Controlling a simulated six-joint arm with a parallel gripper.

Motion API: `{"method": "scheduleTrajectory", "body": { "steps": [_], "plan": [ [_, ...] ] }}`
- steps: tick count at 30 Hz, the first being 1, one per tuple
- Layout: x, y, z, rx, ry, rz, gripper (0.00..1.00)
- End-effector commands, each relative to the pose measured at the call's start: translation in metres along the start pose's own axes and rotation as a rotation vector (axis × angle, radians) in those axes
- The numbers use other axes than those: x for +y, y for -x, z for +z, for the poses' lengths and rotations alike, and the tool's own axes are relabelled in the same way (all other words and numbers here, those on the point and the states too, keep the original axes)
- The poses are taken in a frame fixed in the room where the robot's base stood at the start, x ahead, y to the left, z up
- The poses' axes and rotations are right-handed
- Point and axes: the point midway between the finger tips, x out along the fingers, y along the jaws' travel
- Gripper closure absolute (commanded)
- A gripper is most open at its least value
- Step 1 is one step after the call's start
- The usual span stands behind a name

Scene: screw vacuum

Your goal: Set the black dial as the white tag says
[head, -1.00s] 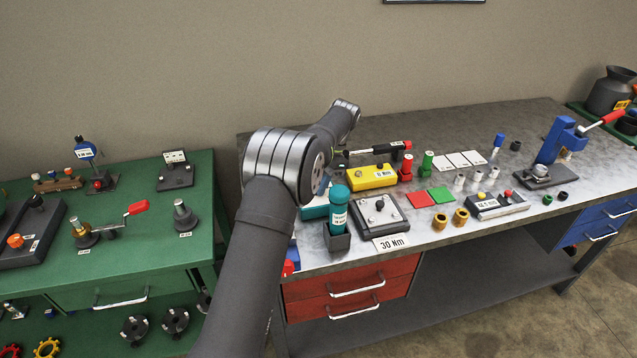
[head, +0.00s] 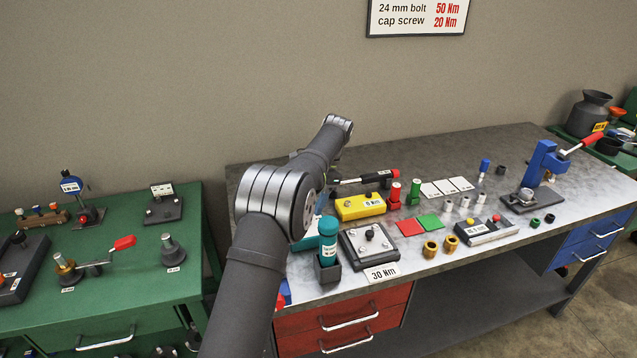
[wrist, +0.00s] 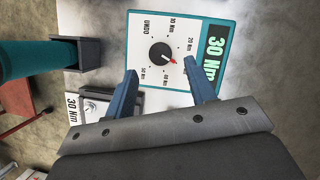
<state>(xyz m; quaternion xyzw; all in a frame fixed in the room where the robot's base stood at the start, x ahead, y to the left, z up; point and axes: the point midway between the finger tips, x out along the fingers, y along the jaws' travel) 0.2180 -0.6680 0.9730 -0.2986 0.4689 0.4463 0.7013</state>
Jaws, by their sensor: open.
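The black dial (wrist: 161,54) sits on a white-faced teal box, seen close in the wrist view. Its red pointer tip aims right and slightly down, between the 20 Nm and 40 Nm marks; the label there is hidden by a finger. The box's display (wrist: 215,55) reads 30 Nm. The white tag (head: 381,273) on the bench's front edge reads 30 Nm and also shows in the wrist view (wrist: 71,108). My gripper (wrist: 160,74) is open, its fingers apart below the dial in the picture, not visibly touching it. In the head view my arm hides the gripper and most of the teal box.
A teal cylinder (head: 328,238) stands in a dark holder beside the box. A grey plate with bolts (head: 367,246) lies behind the tag. A yellow box (head: 360,207) is farther back. A wall sign (head: 417,16) lists 50 Nm and 20 Nm. A green bench (head: 130,260) stands left.

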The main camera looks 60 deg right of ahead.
Motion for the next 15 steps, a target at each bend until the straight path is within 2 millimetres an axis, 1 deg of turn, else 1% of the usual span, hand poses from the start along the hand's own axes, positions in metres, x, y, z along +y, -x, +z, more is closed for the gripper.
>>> {"method": "scheduleTrajectory", "body": {
  "steps": [1,3,7,9,15],
  "plan": [
    [0.0,0.01,-0.001,0.003,0.0,-0.003,0.49],
    [0.0,0.023,-0.001,0.003,0.001,-0.002,0.49],
    [-0.001,0.042,-0.001,0.002,0.001,-0.002,0.49],
    [0.0,0.051,0.0,0.002,0.001,-0.001,0.49],
    [0.0,0.068,0.0,0.004,0.001,-0.003,0.49]
  ]
}}
